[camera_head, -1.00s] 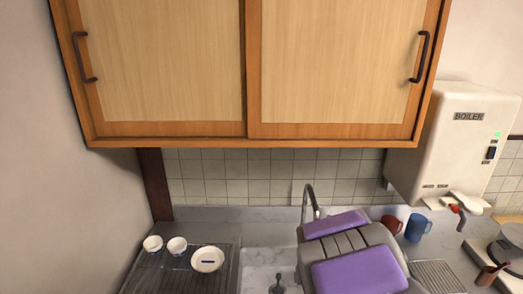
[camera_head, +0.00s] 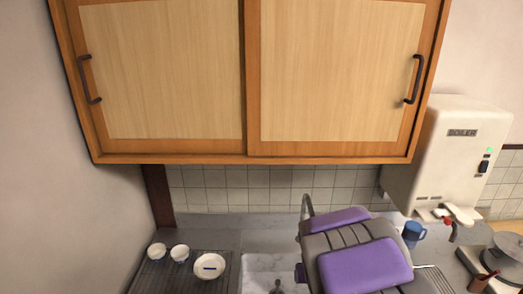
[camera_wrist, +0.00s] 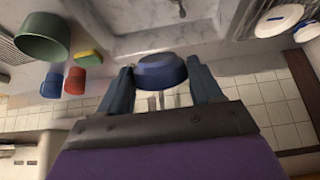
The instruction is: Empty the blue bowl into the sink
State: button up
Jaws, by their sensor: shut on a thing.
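The blue bowl (camera_wrist: 162,74) is held between the two fingers of my gripper (camera_wrist: 163,84) in the wrist view. My gripper is shut on it. The bowl's contents and exact tilt cannot be made out. In the head view the sink (camera_head: 258,263) shows at the bottom centre, left of my purple and grey arm. That arm hides the bowl, the fingers and part of the sink.
A rack (camera_head: 160,275) with two white cups and a white bowl (camera_head: 209,266) stands left of the sink. A blue mug (camera_head: 413,233) is to the right. A wall cabinet (camera_head: 250,75) hangs above. The wrist view shows a green bowl (camera_wrist: 42,38), red cup (camera_wrist: 75,80) and sponge (camera_wrist: 88,58).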

notch_tip(320, 180, down, 6)
jog(key=b, duration=0.7)
dwell(1.2)
